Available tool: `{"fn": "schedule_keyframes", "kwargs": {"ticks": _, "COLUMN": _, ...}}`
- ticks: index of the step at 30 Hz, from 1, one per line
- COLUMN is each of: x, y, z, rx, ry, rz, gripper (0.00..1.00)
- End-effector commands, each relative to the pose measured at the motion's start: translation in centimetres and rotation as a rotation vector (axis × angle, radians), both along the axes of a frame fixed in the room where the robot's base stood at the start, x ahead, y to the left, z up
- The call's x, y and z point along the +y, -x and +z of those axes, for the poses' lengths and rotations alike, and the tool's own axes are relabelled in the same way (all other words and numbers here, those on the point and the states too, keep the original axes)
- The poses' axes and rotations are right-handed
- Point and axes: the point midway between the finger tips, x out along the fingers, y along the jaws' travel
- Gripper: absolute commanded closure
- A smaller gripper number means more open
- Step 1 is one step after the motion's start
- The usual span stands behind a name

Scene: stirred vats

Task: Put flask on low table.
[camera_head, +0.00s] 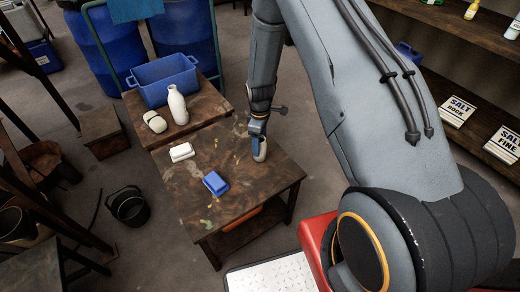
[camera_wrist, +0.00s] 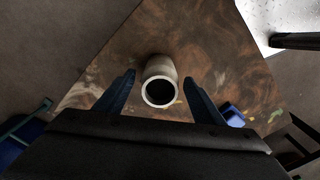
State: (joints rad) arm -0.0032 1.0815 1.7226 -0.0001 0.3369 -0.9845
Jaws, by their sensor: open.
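A pale grey-white flask (camera_wrist: 160,68) with a round open mouth stands between the two fingers of my gripper (camera_wrist: 159,80) in the wrist view. A gap shows on each side of it, and the fingers are open. In the head view, my gripper (camera_head: 259,140) points down at the right back part of the low wooden table (camera_head: 240,200), with the flask (camera_head: 260,154) mostly hidden by the fingers. The flask appears to rest on the table top, which also fills the middle of the wrist view (camera_wrist: 220,60).
A white block (camera_head: 181,152) and a blue block (camera_head: 215,183) lie on the low table. A wooden stand (camera_head: 195,122) beside it bears a blue crate (camera_head: 162,82), a white bottle (camera_head: 178,107) and a pale lying object (camera_head: 154,121). A black bucket (camera_head: 128,207) is on the floor.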

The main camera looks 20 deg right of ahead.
Motion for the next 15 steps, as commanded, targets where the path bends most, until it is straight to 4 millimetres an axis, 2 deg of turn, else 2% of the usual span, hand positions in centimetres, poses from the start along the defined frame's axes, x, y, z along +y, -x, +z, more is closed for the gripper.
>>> {"fn": "schedule_keyframes", "kwargs": {"ticks": 6, "x": 0.0, "y": -0.1, "z": 3.9, "rx": -0.003, "ry": -0.001, "rz": 0.000, "gripper": 0.38}}
{"fn": "schedule_keyframes", "kwargs": {"ticks": 15, "x": 0.0, "y": 0.1, "z": 6.7, "rx": 0.000, "ry": 0.000, "rz": -0.004, "gripper": 0.38}}
